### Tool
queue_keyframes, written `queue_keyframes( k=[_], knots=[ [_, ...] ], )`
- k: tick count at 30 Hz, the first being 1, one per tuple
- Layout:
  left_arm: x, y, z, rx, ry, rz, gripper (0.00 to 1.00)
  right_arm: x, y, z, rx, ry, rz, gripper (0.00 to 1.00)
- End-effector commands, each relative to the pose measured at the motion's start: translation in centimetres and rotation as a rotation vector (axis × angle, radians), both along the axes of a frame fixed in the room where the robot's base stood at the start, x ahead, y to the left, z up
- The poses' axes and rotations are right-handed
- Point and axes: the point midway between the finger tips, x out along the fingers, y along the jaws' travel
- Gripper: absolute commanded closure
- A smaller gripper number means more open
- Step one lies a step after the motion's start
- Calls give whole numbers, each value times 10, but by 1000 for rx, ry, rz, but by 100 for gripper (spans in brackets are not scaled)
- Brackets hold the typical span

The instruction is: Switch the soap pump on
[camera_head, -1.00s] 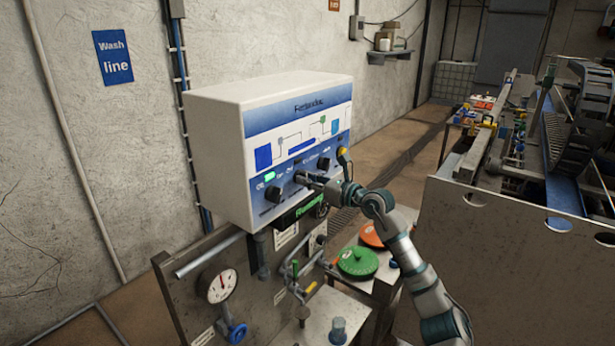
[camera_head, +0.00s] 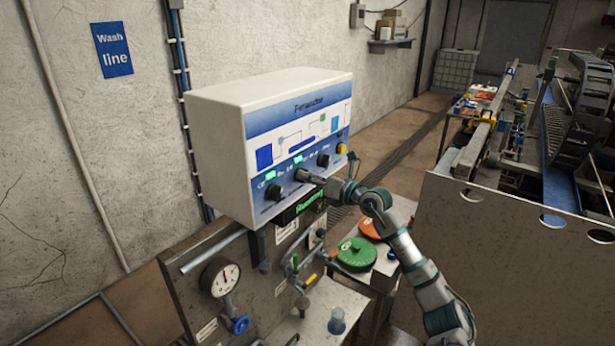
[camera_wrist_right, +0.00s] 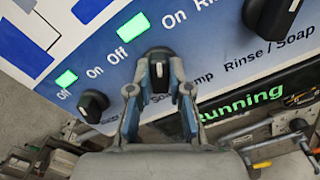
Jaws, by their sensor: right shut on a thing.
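The two fingers (camera_wrist_right: 159,88) are shut on this knob, one on each side. The label below it is partly hidden; "mp" shows at its end. Off and On are printed above it, with a lit green lamp (camera_wrist_right: 133,27) between them. The knob's handle appears turned toward On. My left gripper is not in view.
A left knob (camera_wrist_right: 91,106) has its own lit green lamp (camera_wrist_right: 66,78). A Rinse / Soap knob (camera_wrist_right: 275,14) is at the right. A green "Running" display (camera_wrist_right: 240,104) sits below. Pipes, a gauge (camera_head: 221,277) and a green disc (camera_head: 356,254) stand lower down.

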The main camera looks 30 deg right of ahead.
Motion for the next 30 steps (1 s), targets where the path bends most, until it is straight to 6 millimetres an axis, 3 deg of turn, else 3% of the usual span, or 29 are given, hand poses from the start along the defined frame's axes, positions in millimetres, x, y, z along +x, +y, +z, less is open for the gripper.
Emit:
queue_keyframes(
  k=[1,12,13,15,25,30],
  knots=[
    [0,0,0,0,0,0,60,1,1,-7,1,18,2,100],
    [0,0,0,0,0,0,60,1,1,-8,5,20,3,100],
    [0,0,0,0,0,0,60,1,1,-8,5,20,3,74],
    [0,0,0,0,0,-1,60,1,1,-7,5,18,3,56],
    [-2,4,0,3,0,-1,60,-1,1,-2,5,9,1,56],
    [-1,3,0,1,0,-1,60,-20,-8,-3,2,9,0,56]
  ],
)
